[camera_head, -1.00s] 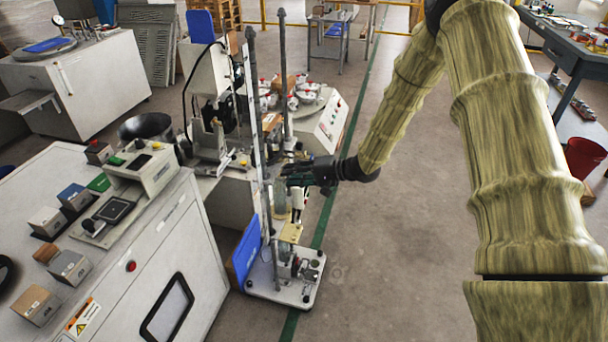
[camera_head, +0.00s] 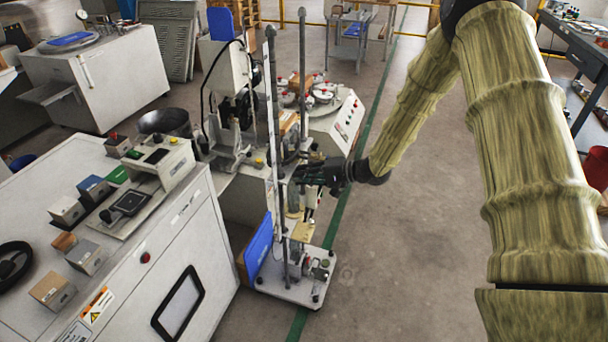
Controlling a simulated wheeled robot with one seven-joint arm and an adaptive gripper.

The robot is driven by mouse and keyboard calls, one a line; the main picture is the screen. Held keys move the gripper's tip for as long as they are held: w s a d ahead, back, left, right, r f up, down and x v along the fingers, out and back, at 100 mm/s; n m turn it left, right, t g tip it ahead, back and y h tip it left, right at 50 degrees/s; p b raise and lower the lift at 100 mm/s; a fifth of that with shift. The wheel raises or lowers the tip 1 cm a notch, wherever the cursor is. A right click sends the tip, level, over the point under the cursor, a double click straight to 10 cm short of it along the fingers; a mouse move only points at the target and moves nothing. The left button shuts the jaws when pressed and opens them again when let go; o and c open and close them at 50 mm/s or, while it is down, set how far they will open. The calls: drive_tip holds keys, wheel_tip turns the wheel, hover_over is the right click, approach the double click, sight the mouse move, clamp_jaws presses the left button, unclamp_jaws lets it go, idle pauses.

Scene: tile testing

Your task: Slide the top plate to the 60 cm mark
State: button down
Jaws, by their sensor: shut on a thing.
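The drop-test stand has a white base (camera_head: 292,290), a tall dark post (camera_head: 302,60) and a pale upright scale strip (camera_head: 270,100). The scale's marks are too small to read. My gripper (camera_head: 303,173) reaches in from the right at mid-height of the stand, beside the posts. It is shut on a part of the stand there, which appears to be the top plate; the dark fingers and the posts mostly hide it. A small yellowish plate (camera_head: 303,231) sits lower on the stand, below my gripper, and a clear tube stands near it.
A white cabinet (camera_head: 190,235) with small blocks on top stands close at the left. A blue panel (camera_head: 258,248) leans beside the stand's base. A round machine with red-capped jars (camera_head: 320,95) stands behind. The floor (camera_head: 400,250) to the right is clear.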

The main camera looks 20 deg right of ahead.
drive_tip(key=shift+s+d+f, duration=0.1)
drive_tip(key=shift+f, duration=0.8)
drive_tip(key=c, duration=1.6)
unclamp_jaws()
drive_tip(key=shift+d+r, duration=0.1)
drive_tip(key=shift+r, duration=0.1)
